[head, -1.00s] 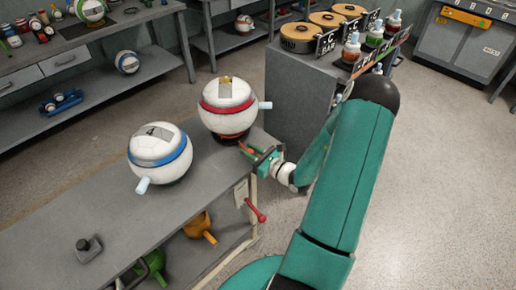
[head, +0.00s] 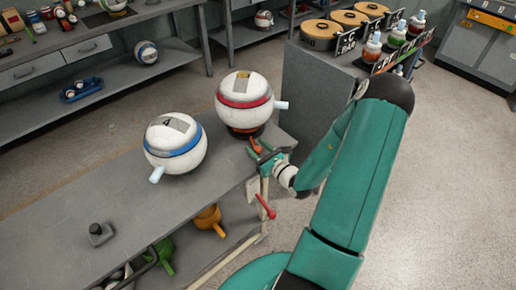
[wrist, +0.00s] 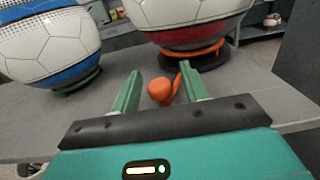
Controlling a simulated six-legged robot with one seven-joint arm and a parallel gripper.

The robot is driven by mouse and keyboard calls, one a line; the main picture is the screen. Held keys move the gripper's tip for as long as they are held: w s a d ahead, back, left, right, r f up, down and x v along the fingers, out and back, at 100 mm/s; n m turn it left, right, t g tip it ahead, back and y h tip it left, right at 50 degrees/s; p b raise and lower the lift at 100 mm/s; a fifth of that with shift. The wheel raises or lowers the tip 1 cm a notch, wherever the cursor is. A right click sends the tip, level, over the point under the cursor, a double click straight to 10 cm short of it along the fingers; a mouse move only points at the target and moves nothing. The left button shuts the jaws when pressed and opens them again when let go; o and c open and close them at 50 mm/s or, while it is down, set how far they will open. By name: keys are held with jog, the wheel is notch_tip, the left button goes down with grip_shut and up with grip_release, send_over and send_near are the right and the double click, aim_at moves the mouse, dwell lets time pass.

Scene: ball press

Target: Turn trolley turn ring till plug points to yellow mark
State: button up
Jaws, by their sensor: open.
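A white ball with a red band (head: 245,103) sits at the far right end of the trolley top (head: 100,200). Its pale plug (head: 281,105) points right in the head view. Under it, the wrist view shows an orange turn ring (wrist: 190,50) with an orange knob (wrist: 160,90). A blue-banded ball (head: 176,145) sits to the left on a green ring (wrist: 78,82), its plug (head: 157,174) pointing to the lower left. My gripper (wrist: 160,72) is open, with the orange knob between or just beyond its fingers; contact is unclear. I cannot clearly make out a yellow mark.
A grey cabinet (head: 310,90) stands just behind the trolley's right end. A red handle (head: 265,206) juts from the trolley's side. A black knob on a small block (head: 98,234) stands near the front left. The floor to the right is clear.

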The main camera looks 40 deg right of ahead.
jog(key=s+d, duration=0.1)
jog(key=s, duration=1.2)
jog(key=shift+s, duration=0.35)
